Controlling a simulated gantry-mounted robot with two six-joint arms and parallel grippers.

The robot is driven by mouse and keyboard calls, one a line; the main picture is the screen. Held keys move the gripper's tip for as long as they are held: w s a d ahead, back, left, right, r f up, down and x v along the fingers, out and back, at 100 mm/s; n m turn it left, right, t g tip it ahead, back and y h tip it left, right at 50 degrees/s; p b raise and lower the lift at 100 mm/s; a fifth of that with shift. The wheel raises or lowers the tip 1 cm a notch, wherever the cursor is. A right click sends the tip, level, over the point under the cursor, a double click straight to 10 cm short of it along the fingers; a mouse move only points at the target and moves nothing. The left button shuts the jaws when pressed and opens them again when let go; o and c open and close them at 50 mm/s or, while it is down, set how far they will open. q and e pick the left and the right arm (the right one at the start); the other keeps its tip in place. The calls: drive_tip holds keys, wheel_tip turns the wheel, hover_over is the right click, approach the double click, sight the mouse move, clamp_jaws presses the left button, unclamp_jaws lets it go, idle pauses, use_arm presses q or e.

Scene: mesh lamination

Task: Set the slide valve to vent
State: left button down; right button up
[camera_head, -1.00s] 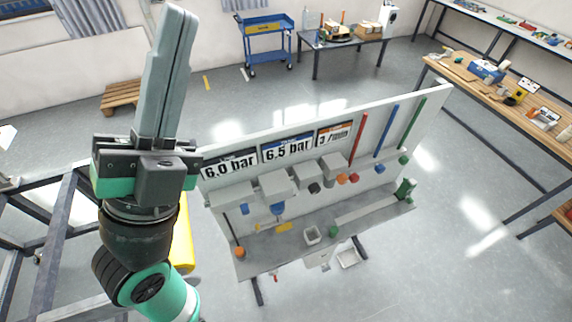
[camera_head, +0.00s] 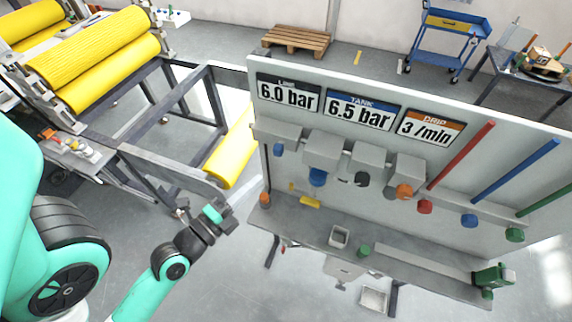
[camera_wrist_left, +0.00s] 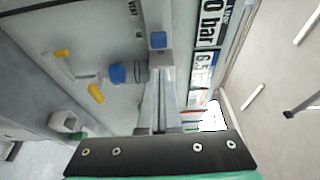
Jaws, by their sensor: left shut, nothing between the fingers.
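A small blue slide block (camera_head: 278,149) hangs under the leftmost grey box of the valve panel; I take it for the slide valve. It shows in the left wrist view (camera_wrist_left: 158,40) beside lettering that reads like "VENT" (camera_wrist_left: 135,10), partly cut off. My left gripper (camera_head: 254,187) is off the panel's left end, below the slide block. Its pale fingers (camera_wrist_left: 160,95) are shut and empty, pointing towards the block. Whether they touch it I cannot tell. My right gripper does not show.
The panel's signs read 6.0 bar (camera_head: 287,97), 6.5 bar (camera_head: 360,112) and 3/min. A larger blue knob (camera_head: 317,177) and a yellow handle (camera_head: 310,202) sit right of the slide block.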

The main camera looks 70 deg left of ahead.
sight(278, 150)
use_arm(q)
drive_tip(key=shift+r, duration=0.15)
drive_tip(key=p+x, duration=0.7)
drive_tip(key=x, duration=0.3)
drive_tip(key=shift+w, duration=0.1)
